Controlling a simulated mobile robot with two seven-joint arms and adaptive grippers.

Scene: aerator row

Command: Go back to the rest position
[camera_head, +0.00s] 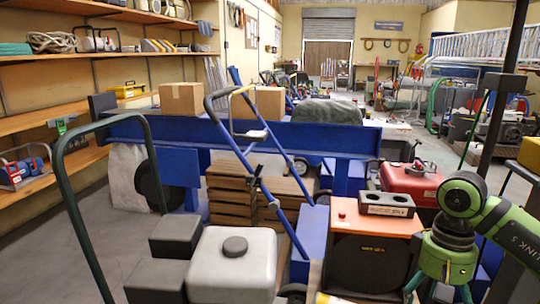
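My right arm comes in from the right edge, bent, with a green link marked "LINK 5". My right gripper (440,286) hangs below it at the bottom right and points down. Its green fingers stand apart at the top, but the tips are cut off by the lower edge of the picture. It is in front of a machine with an orange top (375,220), and I cannot tell whether it touches anything. My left gripper and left arm are not in view.
A grey-white tank (233,268) and a dark green hoop handle (72,200) stand close at the left front. A blue frame handle (240,160) rises mid-picture. A red machine (410,180) is near my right arm. Shelves line the left wall. Some floor is clear at the left (80,245).

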